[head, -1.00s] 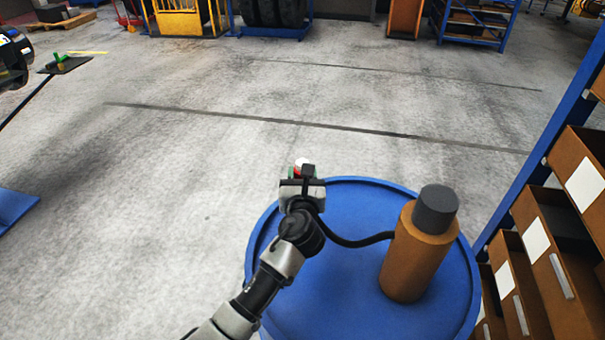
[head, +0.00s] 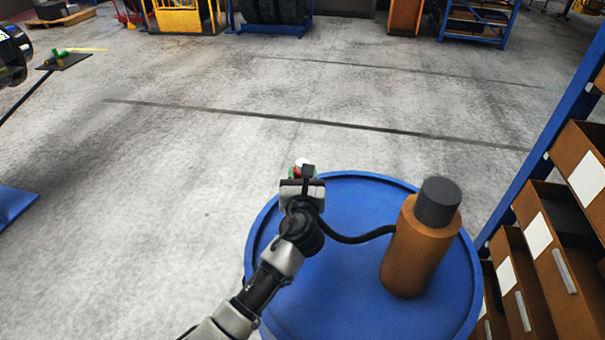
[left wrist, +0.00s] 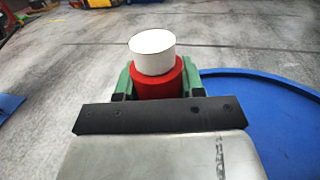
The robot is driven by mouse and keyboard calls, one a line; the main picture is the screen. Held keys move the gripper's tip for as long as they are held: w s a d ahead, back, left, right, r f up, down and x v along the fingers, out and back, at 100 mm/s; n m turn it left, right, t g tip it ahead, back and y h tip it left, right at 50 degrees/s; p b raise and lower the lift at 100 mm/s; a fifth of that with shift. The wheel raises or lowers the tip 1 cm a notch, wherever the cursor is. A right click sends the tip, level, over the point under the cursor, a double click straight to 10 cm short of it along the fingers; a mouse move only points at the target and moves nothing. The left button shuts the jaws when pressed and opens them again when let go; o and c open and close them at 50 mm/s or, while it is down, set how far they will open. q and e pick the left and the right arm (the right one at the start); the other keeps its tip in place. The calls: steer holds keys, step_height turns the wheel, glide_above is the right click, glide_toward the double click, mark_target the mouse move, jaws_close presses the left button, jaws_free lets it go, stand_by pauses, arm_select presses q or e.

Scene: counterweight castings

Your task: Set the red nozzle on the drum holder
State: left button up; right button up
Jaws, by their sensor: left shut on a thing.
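My left gripper (head: 302,173) is shut on the red nozzle (left wrist: 158,82), a red cylinder with a white top. In the left wrist view the nozzle stands between green fingers, behind a dark bar that hides its lower part. In the head view only a little of the nozzle (head: 301,164) shows past the gripper. The gripper is over the far left rim of a blue drum (head: 350,290). I cannot make out a separate drum holder; the gripper may hide it. My right gripper is not in view.
An orange-brown bottle (head: 411,250) with a dark cap stands on the drum, right of my arm. A black hose (head: 355,241) runs from it toward my gripper; its end is hidden. A blue-framed bin shelf (head: 555,210) stands close on the right.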

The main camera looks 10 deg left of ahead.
arm_select(q)
steer(key=shift+f+b, duration=1.5)
steer(key=shift+f, duration=0.7)
steer(key=o, duration=0.9)
steer(key=shift+o, duration=0.2)
steer(key=shift+f, duration=0.1)
steer(key=b+v, duration=0.1)
steer(key=v, duration=1)
